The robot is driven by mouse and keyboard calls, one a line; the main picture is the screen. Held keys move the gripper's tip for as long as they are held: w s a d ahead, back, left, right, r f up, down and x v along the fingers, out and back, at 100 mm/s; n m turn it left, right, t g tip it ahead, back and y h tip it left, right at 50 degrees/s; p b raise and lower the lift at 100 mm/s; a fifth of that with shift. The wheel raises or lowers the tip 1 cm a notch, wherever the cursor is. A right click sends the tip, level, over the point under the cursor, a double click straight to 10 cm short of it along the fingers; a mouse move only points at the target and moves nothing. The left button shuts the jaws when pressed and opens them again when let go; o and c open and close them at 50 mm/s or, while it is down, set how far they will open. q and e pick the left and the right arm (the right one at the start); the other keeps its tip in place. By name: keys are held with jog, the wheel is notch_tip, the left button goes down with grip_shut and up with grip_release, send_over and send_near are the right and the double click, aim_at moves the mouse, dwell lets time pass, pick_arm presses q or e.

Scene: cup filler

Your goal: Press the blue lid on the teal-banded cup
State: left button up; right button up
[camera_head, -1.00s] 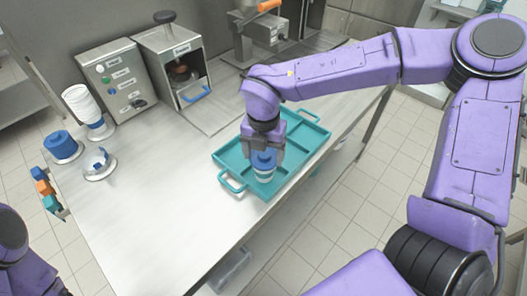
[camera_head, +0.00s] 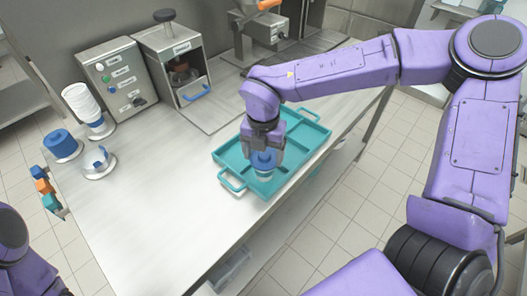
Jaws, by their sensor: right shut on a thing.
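My right gripper (camera_head: 263,143) points down over the near left compartment of the teal tray (camera_head: 226,151). It is shut on the blue lid (camera_head: 264,160), which shows just below the fingers. A pale cup (camera_head: 263,174) is directly under the lid, and only a short part of it shows. The lid hides its top, and its band is too small to make out clearly. I cannot tell whether the lid is fully seated. My left gripper is out of view; only a part of my left arm shows at the lower left.
A stack of white cups (camera_head: 80,101), a stack of blue lids (camera_head: 61,144) and a round holder (camera_head: 98,163) stand at the left. Coloured blocks (camera_head: 43,187) sit at the left table edge. Machines (camera_head: 176,65) line the back. The table's front left is clear.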

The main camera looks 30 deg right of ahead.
jog(key=o, duration=0.9)
notch_tip(320, 180, up, 11)
jog(key=shift+f+b, duration=0.2)
jog(key=shift+b, duration=0.4)
